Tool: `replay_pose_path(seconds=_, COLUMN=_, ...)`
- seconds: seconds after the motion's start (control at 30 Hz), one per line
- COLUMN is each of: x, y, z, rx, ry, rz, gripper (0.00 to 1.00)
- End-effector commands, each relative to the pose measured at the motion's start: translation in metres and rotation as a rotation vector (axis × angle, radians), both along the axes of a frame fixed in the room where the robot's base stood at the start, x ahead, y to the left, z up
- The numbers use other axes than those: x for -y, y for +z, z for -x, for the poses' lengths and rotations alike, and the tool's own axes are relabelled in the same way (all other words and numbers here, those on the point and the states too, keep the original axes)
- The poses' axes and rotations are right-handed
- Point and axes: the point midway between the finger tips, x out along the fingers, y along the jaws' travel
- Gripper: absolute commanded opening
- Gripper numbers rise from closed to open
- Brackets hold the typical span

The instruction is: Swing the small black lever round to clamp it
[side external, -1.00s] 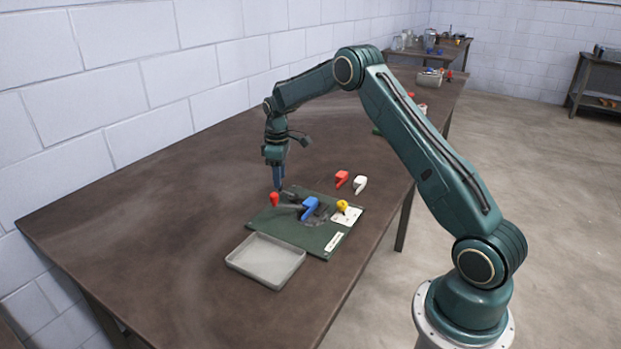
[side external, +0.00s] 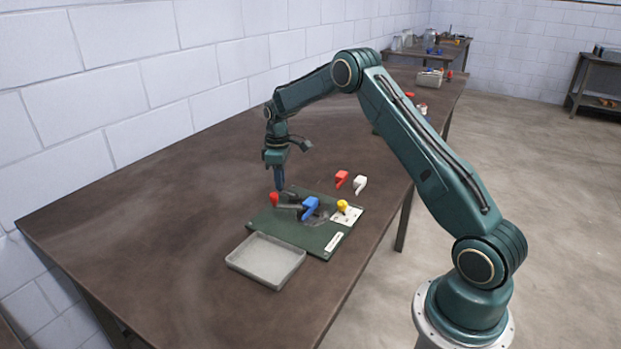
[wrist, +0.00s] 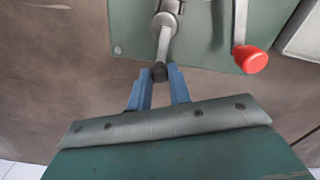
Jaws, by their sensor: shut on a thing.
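The small lever (wrist: 164,44) has a grey metal arm and a black tip (wrist: 159,73). It pivots on a round grey hub on the green plate (side external: 322,245), and in the wrist view its tip points down past the plate's edge. My gripper (wrist: 159,76) has its blue fingers on both sides of the black tip and is shut on it. In the side view my gripper (side external: 279,187) points down at the plate's far left edge, where the lever is too small to make out.
A longer lever with a red knob (wrist: 250,60) stands close by on the same plate. A blue part (side external: 310,207) and a yellow one (side external: 342,206) are on the plate. Red (side external: 342,178) and white (side external: 360,184) pieces lie behind it. A grey tray (side external: 236,262) sits in front.

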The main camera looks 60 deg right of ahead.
Motion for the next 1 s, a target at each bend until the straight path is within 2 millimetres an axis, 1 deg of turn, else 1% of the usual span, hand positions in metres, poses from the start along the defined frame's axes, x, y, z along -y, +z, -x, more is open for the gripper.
replay_pose_path(seconds=0.17, x=0.003, y=0.001, z=0.000, rx=0.001, ry=-0.046, rz=0.000, gripper=0.00)
replay_pose_path(seconds=0.37, x=0.008, y=0.001, z=0.000, rx=0.003, ry=-0.151, rz=-0.001, gripper=0.00)
replay_pose_path(seconds=0.57, x=0.016, y=0.000, z=0.002, rx=0.003, ry=-0.311, rz=-0.001, gripper=0.00)
replay_pose_path(seconds=1.0, x=0.034, y=0.001, z=0.012, rx=0.005, ry=-0.728, rz=-0.001, gripper=0.00)
